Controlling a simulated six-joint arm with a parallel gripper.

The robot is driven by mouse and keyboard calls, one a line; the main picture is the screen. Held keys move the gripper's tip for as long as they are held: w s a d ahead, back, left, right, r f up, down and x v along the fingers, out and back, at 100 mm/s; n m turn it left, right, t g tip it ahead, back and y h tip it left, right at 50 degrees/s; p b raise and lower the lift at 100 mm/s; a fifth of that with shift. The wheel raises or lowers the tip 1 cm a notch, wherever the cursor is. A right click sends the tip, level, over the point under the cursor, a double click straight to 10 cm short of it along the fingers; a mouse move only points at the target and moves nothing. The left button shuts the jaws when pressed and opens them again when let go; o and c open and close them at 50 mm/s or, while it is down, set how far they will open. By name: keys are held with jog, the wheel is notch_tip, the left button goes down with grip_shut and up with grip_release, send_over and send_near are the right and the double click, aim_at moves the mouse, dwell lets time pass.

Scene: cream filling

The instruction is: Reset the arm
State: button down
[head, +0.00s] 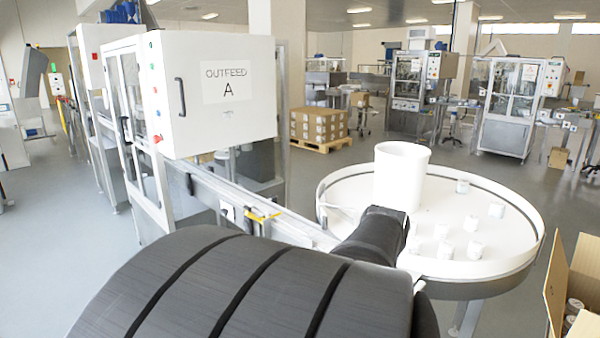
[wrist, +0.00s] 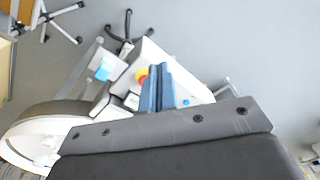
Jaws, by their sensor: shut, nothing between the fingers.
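My gripper (wrist: 157,72) shows in the wrist view, its two blue-grey fingers side by side and closed together with nothing between them. It is above the grey floor and a white unit with a red-and-yellow button (wrist: 141,75); I cannot tell the height. In the head view a dark link of my arm (head: 378,238) reaches in front of the round white table (head: 470,268); the gripper's fingers are hidden there.
Several small white jars (head: 497,210) and a large white tub (head: 402,175) stand on the round table. An outfeed machine (head: 225,120) with a conveyor (head: 250,207) is at left. An open cardboard box (head: 573,275) holding jars is at right.

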jog(key=s+a+f+m+t, duration=0.1)
jog(key=s+a+f+m, duration=0.1)
jog(key=s, duration=0.5)
jog(key=s+a+f+m+t+h, duration=0.1)
jog(key=s+a+f+m, duration=0.2)
jog(key=s, duration=0.4)
jog(key=shift+s+f+m+t, duration=0.3)
jog(key=shift+s+f+m, duration=0.1)
jog(key=shift+m, duration=0.5)
